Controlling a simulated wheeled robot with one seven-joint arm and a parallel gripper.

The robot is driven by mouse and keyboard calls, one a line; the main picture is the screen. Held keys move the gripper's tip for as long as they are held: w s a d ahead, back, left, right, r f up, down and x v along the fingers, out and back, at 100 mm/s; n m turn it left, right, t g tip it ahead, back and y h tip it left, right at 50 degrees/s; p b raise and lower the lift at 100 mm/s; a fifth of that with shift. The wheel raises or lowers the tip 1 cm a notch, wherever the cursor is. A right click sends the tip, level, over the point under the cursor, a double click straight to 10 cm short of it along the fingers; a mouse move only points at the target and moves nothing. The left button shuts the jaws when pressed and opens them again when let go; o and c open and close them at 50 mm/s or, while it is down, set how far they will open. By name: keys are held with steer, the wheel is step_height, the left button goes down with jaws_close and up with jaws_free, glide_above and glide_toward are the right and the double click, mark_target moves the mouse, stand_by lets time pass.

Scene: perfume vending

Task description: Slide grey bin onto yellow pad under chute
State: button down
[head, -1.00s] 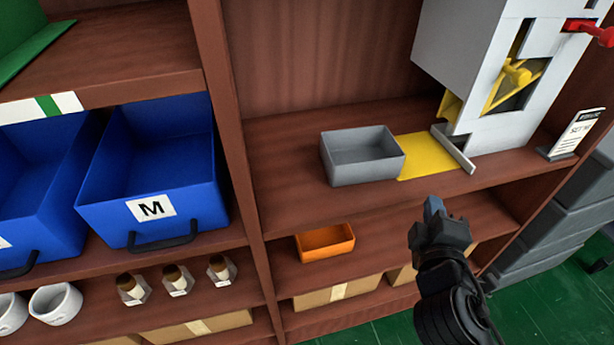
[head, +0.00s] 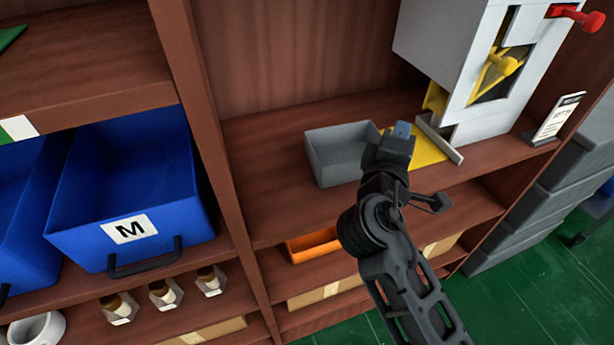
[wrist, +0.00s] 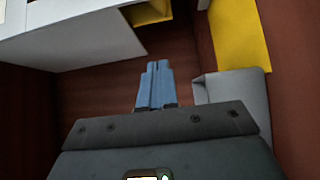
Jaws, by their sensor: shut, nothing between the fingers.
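The grey bin (head: 338,152) stands upright and empty on the middle shelf, left of the yellow pad (head: 430,150). Its right end is partly hidden behind my arm. In the wrist view the bin (wrist: 236,94) shows at the right, cut off below by my gripper body, with the yellow pad (wrist: 240,42) above it. My gripper (head: 402,128) is shut and empty, close to the right end of the bin and over the pad's left part. In the wrist view its blue fingers (wrist: 155,84) are together, left of the bin. I cannot tell whether they touch it.
The white dispenser (head: 465,75) with its yellow chute stands right of the pad, with a low grey guide (head: 438,138) at the pad's right edge. An upright divider (head: 200,120) separates the blue M bin (head: 130,190). An orange tray (head: 312,245) sits one shelf below.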

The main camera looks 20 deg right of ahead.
steer(key=p, duration=0.2)
glide_above(318, 165)
steer(key=w+a+v, duration=0.1)
steer(key=v, duration=0.4)
steer(key=f, duration=0.5)
steer(key=shift+s+d, duration=0.2)
steer(key=shift+d+r+p, duration=0.1)
steer(key=shift+d+p, duration=0.2)
steer(key=shift+d, duration=0.2)
steer(key=d, duration=1.3)
steer(key=shift+w+d, duration=0.15)
steer(key=shift+d, duration=0.25)
steer(key=shift+a, duration=0.15)
steer(key=v, duration=0.7)
steer(key=shift+s+a+b, duration=0.2)
steer(key=shift+s+b, duration=0.1)
steer(key=shift+b, duration=0.15)
